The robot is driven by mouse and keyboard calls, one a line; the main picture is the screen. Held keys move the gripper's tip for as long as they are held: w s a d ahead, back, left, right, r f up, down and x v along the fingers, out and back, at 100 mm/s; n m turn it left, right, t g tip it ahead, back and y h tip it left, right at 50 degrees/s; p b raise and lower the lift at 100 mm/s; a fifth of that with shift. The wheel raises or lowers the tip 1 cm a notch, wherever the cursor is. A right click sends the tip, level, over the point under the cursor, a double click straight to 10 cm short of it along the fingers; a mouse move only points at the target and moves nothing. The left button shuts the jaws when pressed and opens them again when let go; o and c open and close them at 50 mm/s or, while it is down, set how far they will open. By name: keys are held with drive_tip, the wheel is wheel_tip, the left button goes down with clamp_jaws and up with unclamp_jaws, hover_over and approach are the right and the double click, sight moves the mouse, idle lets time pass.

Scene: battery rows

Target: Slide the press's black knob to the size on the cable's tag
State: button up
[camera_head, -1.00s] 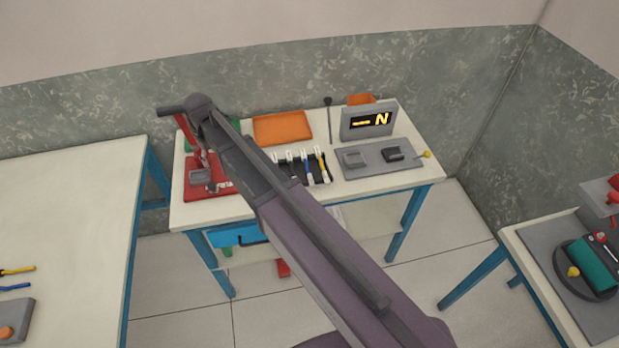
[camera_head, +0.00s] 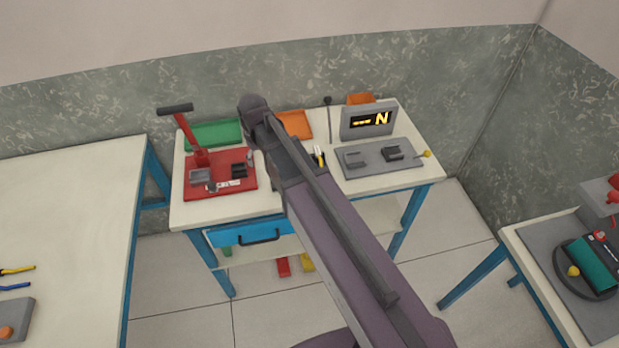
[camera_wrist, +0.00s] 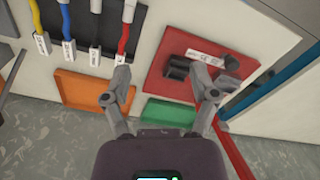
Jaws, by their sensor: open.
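The press (camera_head: 222,160) has a red base and a red lever with a dark handle, at the left of the middle table. In the wrist view its red base (camera_wrist: 165,78) carries two dark blocks, a white size strip (camera_wrist: 204,57) and a small dark knob (camera_wrist: 231,62) at one end of the strip. The knob also shows in the head view (camera_head: 212,187). Several cables with white tags (camera_wrist: 68,49) lie on a black rack; the tag writing is too small to read. My gripper (camera_wrist: 165,88) is open and empty, its fingers apart above the table beside the press.
An orange tray (camera_wrist: 85,92) and a green tray (camera_wrist: 168,112) lie near the press. The red lever (camera_wrist: 236,150) rises beside my right finger in the wrist view. A grey display (camera_head: 369,121) stands at the back right. A blue drawer (camera_head: 245,233) hangs below the tabletop.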

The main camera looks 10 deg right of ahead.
drive_tip(key=s+d+f+m+b, duration=0.3)
drive_tip(key=s+d, duration=0.5)
drive_tip(key=d, duration=0.5)
drive_tip(key=shift+f+m+b, duration=0.4)
drive_tip(key=shift+f+b, duration=0.1)
drive_tip(key=shift+d, duration=0.1)
drive_tip(key=shift+w, duration=0.1)
drive_tip(key=w+a+r+n+p, duration=0.1)
drive_tip(key=w+a, duration=0.3)
drive_tip(key=a, duration=0.6)
drive_tip(key=w+a+r+n+p, duration=0.1)
drive_tip(key=w+a+n, duration=0.3)
drive_tip(key=a, duration=0.6)
drive_tip(key=w+a+n, duration=0.3)
drive_tip(key=w+a, duration=0.1)
drive_tip(key=a, duration=0.7)
drive_tip(key=shift+w+r+p, duration=0.15)
drive_tip(key=shift+r+p, duration=0.25)
